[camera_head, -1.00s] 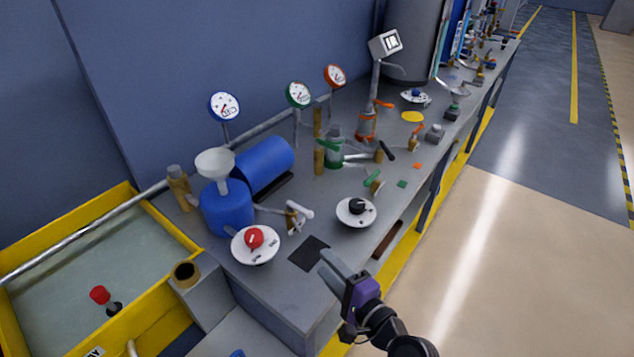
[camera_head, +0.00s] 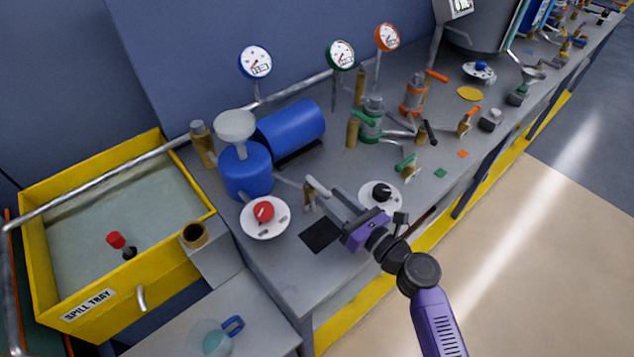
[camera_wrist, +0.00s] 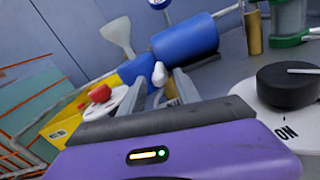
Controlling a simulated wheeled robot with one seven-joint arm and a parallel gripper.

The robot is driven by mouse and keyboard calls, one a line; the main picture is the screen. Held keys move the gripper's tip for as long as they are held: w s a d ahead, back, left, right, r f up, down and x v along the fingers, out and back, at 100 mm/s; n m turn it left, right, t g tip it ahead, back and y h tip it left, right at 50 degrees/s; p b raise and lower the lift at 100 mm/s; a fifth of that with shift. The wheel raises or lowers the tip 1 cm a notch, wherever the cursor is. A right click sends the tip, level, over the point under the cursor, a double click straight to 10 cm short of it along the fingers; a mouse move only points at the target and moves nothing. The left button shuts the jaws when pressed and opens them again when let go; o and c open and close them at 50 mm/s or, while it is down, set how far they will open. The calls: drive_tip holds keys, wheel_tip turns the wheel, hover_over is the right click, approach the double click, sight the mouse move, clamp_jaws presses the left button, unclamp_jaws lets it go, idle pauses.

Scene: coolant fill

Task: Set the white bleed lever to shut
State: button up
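The white bleed lever (camera_head: 318,187) sits on a brass valve body on the bench, between the red dial and the black dial. Its white handle slants down to the right in the head view. My gripper (camera_head: 338,204) is at the handle's right end, coming from the right. In the wrist view the two grey fingers are apart, and the rounded white lever end (camera_wrist: 159,74) shows between them, near their tips. Whether a finger touches the lever I cannot tell. The valve's body is mostly hidden in the wrist view.
A red knob on a white dial (camera_head: 265,214) stands left of my gripper, and a black knob on a white dial (camera_head: 380,195) close on its right. Behind are a blue tank (camera_head: 246,170) with a funnel and a blue cylinder (camera_head: 292,130). A yellow spill tray (camera_head: 178,240) is at left.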

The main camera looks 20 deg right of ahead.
sight(311, 182)
drive_tip(key=shift+x, duration=3.15)
clamp_jaws()
drive_tip(key=shift+a, duration=0.15)
